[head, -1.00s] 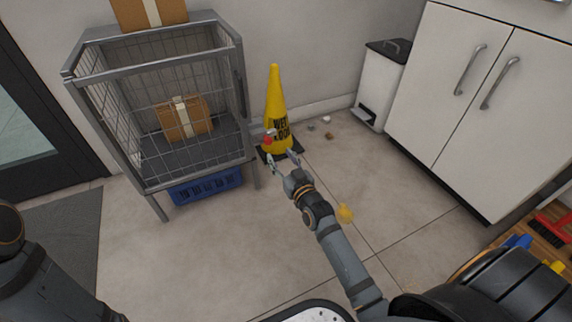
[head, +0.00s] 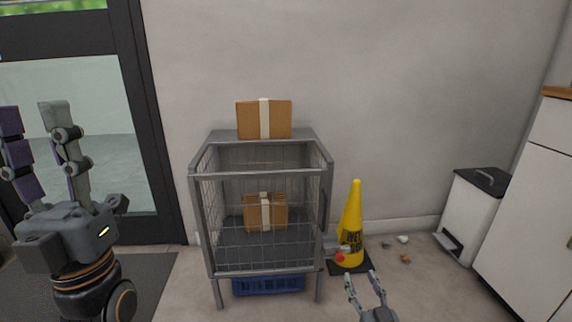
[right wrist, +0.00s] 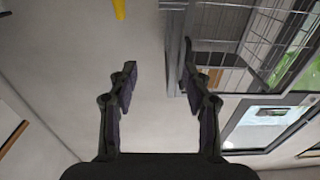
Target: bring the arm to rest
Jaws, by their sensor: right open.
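My left gripper (head: 32,108) stands upright at the left of the head view, in front of the glass door. Its two fingers point up, spread apart, with nothing between them. My right gripper (head: 361,276) shows at the bottom of the head view, low in front of the yellow cone. Its fingers are apart and empty. Most of the right arm is out of the head view.
A wire cage (head: 326,215) holds one carton (head: 278,213); another carton (head: 280,119) sits on top. A blue crate (head: 268,285) lies beneath. A yellow wet-floor cone (head: 354,215), red object (head: 340,257), small floor litter (head: 405,259), white bin (head: 470,218) and cabinet (head: 530,235) stand right.

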